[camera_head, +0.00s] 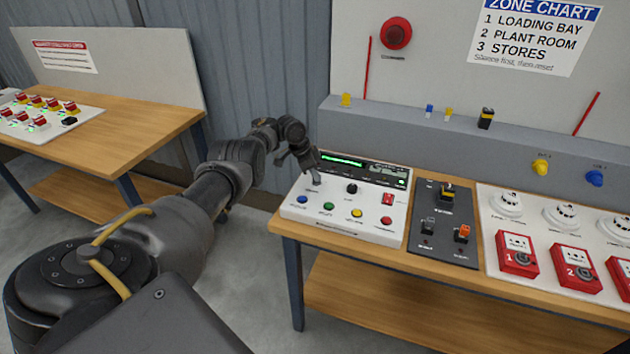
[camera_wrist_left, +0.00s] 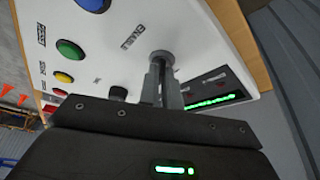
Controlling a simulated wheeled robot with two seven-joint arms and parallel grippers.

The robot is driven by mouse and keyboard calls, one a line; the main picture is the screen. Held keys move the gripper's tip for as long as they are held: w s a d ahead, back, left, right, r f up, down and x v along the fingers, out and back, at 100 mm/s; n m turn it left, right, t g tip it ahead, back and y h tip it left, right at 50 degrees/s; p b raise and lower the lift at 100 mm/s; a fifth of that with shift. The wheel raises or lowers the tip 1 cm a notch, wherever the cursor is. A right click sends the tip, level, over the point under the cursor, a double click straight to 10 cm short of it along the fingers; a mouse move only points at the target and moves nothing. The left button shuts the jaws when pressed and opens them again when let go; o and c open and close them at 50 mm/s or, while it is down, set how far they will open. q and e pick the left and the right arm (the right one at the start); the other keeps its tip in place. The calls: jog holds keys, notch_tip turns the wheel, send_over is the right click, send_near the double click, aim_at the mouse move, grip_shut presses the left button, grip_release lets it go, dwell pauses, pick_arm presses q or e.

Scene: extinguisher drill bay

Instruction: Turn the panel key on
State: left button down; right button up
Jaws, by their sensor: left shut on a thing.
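The white control panel (camera_head: 345,231) stands on the wooden bench, with a green display (camera_head: 342,160) along its top and several coloured buttons. My left gripper (camera_head: 315,180) reaches down to the panel's upper left corner. In the left wrist view its two grey fingers (camera_wrist_left: 166,78) are shut on the panel key (camera_wrist_left: 161,56), a small grey piece on the panel's white face. The fingers hide most of the key, so its turn position cannot be told. My right gripper is in neither view.
A black knob (camera_head: 352,188) and a red switch (camera_head: 388,199) sit right of the key. A dark board (camera_head: 440,254) with small switches lies beside the panel. Red call points (camera_head: 517,254) and white detectors are farther right. A second bench (camera_head: 120,129) stands at left.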

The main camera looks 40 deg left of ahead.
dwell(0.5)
pick_arm(q)
jog(key=c, duration=1.6)
grip_release()
jog(key=shift+r, duration=0.1)
jog(key=shift+a+r, duration=0.15)
jog(key=shift+r, duration=0.15)
jog(key=v, duration=1)
